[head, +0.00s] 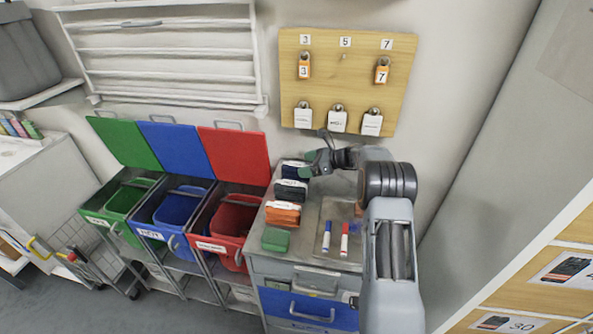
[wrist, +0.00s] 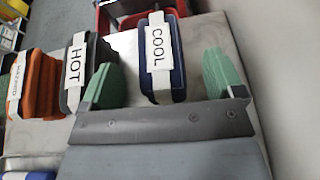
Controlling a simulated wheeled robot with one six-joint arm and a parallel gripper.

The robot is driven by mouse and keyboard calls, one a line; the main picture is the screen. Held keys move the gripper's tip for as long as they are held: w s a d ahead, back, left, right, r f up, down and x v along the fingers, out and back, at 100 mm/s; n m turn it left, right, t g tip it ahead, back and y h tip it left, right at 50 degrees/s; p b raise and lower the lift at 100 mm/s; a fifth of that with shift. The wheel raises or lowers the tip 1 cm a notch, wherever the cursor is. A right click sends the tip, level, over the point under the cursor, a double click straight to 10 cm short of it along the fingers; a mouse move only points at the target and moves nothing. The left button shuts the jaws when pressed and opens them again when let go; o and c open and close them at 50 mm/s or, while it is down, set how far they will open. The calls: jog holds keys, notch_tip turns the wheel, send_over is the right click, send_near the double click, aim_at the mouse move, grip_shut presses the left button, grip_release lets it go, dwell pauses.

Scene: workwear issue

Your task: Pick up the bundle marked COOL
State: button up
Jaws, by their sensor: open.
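The bundle marked COOL (wrist: 177,48) is dark blue with a white label band. It stands on the cabinet top, just beyond the fingertips of my gripper (wrist: 158,80) in the wrist view. My gripper is open, its two green fingers apart, with the bundle roughly in line with the gap and nothing held. In the head view the COOL bundle (head: 291,170) is at the back of the row, and my gripper (head: 312,163) is close to its right side.
The grey bundle marked HOT (wrist: 75,85) stands close left of the left finger. An orange bundle (head: 283,214) and a green block (head: 275,239) are nearer the front. Two markers (head: 335,238) lie on a tray. The red bin (head: 235,222) stands left of the cabinet.

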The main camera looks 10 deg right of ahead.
jog(key=x, duration=0.2)
jog(key=shift+w+a+f, duration=0.15)
jog(key=shift+a, duration=0.2)
jog(key=c, duration=1.1)
